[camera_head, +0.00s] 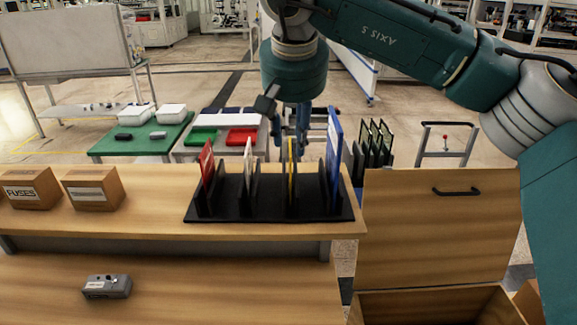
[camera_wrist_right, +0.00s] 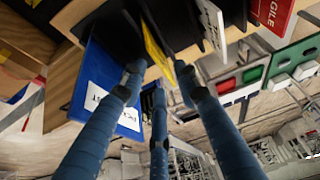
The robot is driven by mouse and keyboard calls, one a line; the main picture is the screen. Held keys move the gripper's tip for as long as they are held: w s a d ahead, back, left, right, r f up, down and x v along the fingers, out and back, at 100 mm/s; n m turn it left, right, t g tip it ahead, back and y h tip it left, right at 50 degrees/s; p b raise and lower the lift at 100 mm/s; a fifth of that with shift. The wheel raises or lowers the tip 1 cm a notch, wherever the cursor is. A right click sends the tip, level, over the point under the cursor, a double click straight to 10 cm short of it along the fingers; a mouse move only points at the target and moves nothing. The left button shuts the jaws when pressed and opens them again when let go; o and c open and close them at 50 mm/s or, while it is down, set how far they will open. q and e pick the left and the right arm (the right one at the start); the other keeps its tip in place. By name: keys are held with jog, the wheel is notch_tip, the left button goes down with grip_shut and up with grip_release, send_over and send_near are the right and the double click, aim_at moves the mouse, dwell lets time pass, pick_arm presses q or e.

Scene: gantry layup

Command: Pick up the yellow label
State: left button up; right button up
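The yellow label (camera_head: 291,170) stands upright in a slot of the black rack (camera_head: 268,210), between a white label (camera_head: 248,163) and a blue label (camera_head: 334,150). A red label (camera_head: 207,168) stands at the rack's left end. My right gripper (camera_head: 293,140) hangs just behind the yellow label. In the right wrist view, the gripper's blue fingers (camera_wrist_right: 158,82) are spread apart, and the edge of the yellow label (camera_wrist_right: 157,48) reaches toward the gap between their tips. No firm grip on it shows. My left gripper is not in view.
Two cardboard boxes (camera_head: 92,188) stand on the wooden shelf's left side. A grey device (camera_head: 107,286) lies on the lower bench top. An open wooden chest (camera_head: 440,230) is at the right. Green and red trays (camera_head: 242,136) sit on a table behind.

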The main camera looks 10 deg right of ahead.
jog(key=p+x, duration=0.1)
jog(key=x, duration=0.1)
jog(key=p+x, duration=0.1)
jog(key=x, duration=0.1)
jog(key=p+x, duration=0.1)
jog(key=x, duration=0.2)
jog(key=shift+s, duration=0.3)
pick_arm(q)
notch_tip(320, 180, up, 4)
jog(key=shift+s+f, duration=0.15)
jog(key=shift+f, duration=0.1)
pick_arm(e)
jog(key=shift+f, duration=0.1)
jog(key=shift+w+a+f, duration=0.1)
grip_shut()
